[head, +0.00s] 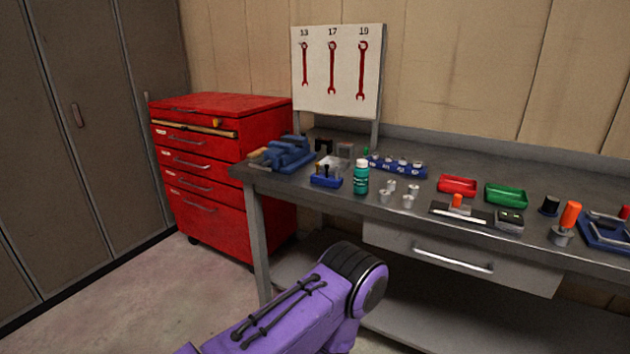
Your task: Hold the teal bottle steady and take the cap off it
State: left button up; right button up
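The teal bottle (361,182) stands upright near the front edge of the grey workbench (330,203). Its pale cap (362,163) sits on top of it. Neither of my grippers shows in the head view. Only a purple link of one of my arms is seen at the bottom, in front of and below the bench. Nothing touches the bottle from my side.
A blue vise (285,154) and a small blue holder (326,180) are left of the bottle. Several small metal cups (385,196) stand close on its right. Red (457,185) and green (506,195) trays lie farther right. A red tool cabinet (215,225) stands left.

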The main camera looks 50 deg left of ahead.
aim_at(361, 177)
jog(key=u, duration=1.2)
jog(key=i, duration=0.2)
